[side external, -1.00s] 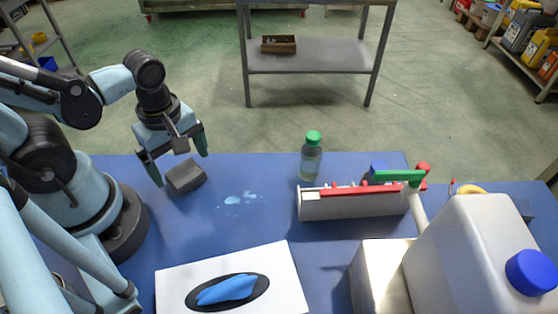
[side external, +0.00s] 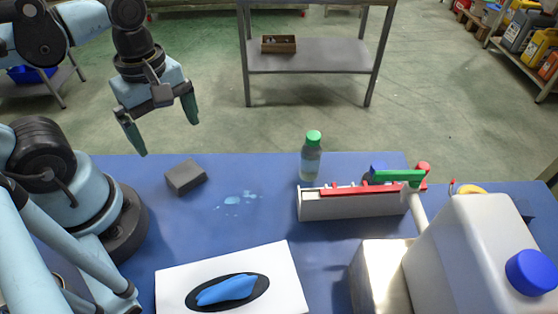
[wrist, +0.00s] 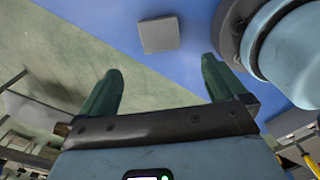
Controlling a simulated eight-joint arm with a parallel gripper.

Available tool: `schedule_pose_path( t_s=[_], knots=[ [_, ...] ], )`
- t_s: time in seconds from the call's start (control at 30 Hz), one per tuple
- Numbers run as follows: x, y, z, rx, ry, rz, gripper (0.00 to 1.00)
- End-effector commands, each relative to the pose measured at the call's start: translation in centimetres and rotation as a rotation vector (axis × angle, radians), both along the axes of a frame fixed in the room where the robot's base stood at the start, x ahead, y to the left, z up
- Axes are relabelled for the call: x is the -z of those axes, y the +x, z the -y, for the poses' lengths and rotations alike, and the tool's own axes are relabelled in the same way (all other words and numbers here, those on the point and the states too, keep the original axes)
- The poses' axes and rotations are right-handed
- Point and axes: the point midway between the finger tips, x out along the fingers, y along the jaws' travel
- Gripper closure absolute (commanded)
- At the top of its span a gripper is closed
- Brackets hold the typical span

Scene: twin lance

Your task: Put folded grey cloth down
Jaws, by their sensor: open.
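The folded grey cloth (side external: 185,177) is a small dark grey block shape lying on the blue table, left of the wet patch. It also shows in the wrist view (wrist: 159,34), beyond the fingertips and apart from them. My gripper (side external: 166,130) is open and empty, raised above and to the left of the cloth, with its green fingers spread. In the wrist view, both fingers (wrist: 158,80) show with nothing between them.
A light blue wet patch (side external: 238,199) lies right of the cloth. A green-capped bottle (side external: 311,160), a grey holder (side external: 350,206) with red and green handles, a white board (side external: 176,279) with a blue item (side external: 227,290), and a white canister (side external: 470,260) stand on the table.

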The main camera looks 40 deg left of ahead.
Motion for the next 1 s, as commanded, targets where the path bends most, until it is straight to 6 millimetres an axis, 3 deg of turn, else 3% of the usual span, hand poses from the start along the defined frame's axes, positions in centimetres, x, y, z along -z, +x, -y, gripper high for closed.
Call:
schedule_pose_path(
  t_s=[0.37, 0.67, 1.0],
  knots=[
    [-1.5, 0.6, 0.0, 0.085, 0.000, 0.034, 0.01],
    [-1.0, 5.4, -0.1, 0.670, 0.086, 0.261, 0.01],
    [-1.8, 10.3, -0.4, 1.328, 0.366, 0.456, 0.01]
  ],
)
